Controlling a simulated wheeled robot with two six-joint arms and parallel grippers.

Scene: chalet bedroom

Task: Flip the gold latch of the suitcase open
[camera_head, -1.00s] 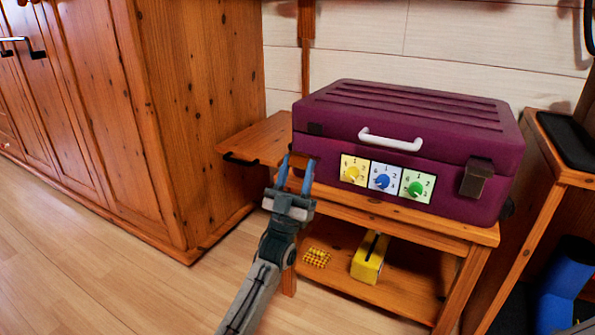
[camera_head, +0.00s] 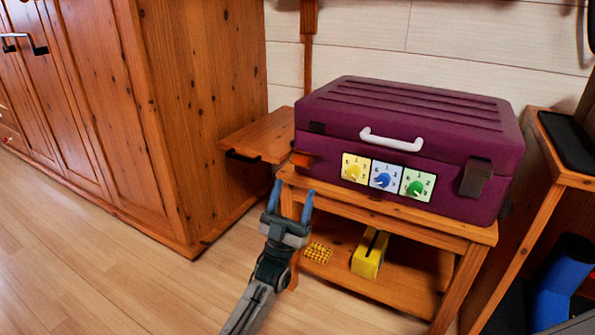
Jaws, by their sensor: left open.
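The purple suitcase (camera_head: 410,120) lies shut on a small wooden table. At its front left, a gold-orange latch flap (camera_head: 302,160) sticks out from the body, below and apart from a dark catch (camera_head: 317,128) on the lid. At the front right, a dark brown latch (camera_head: 475,178) lies across the seam between lid and body. My left gripper (camera_head: 294,188) is open and empty, its blue fingertips a little below the gold-orange flap and apart from it in the picture. My right gripper is not in view.
A white handle (camera_head: 391,141) and yellow, blue and green dials (camera_head: 384,176) are on the suitcase front. The table (camera_head: 400,224) has a lower shelf with a yellow box (camera_head: 370,254). A wooden cabinet (camera_head: 200,110) stands at left. The floor (camera_head: 130,275) at front left is clear.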

